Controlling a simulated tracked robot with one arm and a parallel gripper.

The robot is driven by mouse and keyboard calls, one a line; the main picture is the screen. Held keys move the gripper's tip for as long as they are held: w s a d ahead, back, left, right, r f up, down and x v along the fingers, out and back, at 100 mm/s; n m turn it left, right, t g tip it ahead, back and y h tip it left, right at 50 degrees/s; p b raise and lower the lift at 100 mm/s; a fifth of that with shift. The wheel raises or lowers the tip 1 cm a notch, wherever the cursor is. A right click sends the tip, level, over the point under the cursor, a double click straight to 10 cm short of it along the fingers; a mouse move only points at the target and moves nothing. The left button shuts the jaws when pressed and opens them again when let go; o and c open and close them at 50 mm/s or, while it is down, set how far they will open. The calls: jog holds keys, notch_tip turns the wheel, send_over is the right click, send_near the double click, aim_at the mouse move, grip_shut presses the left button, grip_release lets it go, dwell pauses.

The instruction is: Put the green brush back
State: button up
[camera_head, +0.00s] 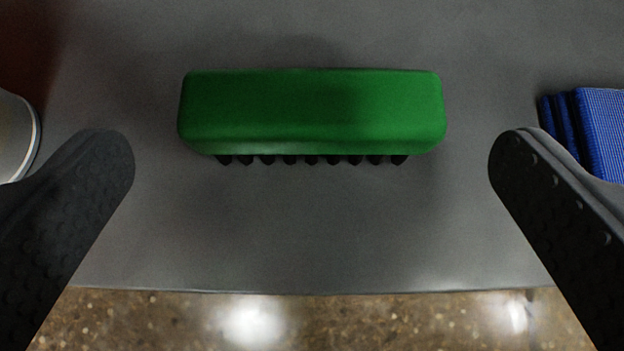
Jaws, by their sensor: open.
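The green brush (312,108) lies on a grey surface (300,240), its long side running left to right. Its green back faces me, and a row of dark bristles shows along its lower edge. My gripper (312,150) is open, with one black finger on each side of the picture. The brush sits between and a little beyond the two fingertips, with a clear gap on both sides. Nothing is held.
A pale round container (14,138) stands at the left edge, close to the left finger. Folded blue cloths (600,130) lie at the right, partly behind the right finger. The surface's front edge drops to a speckled floor (380,320).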

jog(key=shift+p+v, duration=0.6)
jog(key=shift+v, duration=1.9)
